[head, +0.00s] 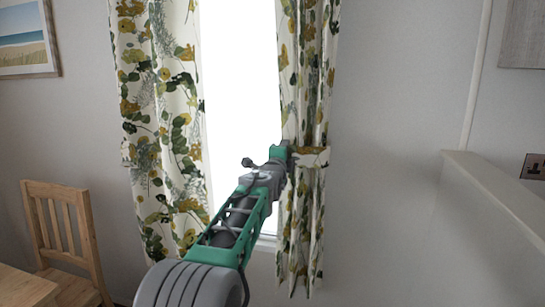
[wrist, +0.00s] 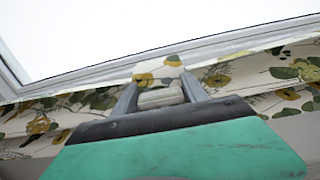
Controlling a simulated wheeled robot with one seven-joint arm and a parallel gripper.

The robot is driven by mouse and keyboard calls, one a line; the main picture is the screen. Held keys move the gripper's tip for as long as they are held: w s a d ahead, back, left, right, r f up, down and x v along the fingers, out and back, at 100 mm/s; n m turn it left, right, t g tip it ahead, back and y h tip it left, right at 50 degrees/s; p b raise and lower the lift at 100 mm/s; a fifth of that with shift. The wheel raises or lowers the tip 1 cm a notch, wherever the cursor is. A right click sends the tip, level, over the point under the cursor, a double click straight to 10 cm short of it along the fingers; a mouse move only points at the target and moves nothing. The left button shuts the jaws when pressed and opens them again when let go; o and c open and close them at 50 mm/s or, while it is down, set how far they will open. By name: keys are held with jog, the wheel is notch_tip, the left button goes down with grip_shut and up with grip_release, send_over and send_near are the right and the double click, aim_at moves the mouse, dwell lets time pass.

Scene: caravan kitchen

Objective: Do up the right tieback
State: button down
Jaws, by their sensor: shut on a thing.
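The right curtain (head: 305,225), cream with green and yellow leaves, hangs at the right side of the bright window. The right tieback (head: 314,158), a band in the same print, lies across it at mid-height and the curtain narrows there. My gripper (head: 289,157) is at the curtain's window-side edge, level with the band. In the wrist view my gripper (wrist: 160,84) is shut on a patterned end of the tieback (wrist: 158,70). The band's far side and any fastening are hidden.
A wooden chair (head: 65,235) and a table corner (head: 22,287) stand at lower left. A white half-wall (head: 490,190) is at right. The wall beside the right curtain is bare.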

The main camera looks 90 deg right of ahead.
dwell(0.3)
jog(key=c, duration=0.7)
grip_release()
jog(key=shift+a, duration=0.15)
jog(key=b+v, duration=0.1)
jog(key=v, duration=0.6)
jog(key=shift+a, duration=0.25)
jog(key=shift+w, duration=0.1)
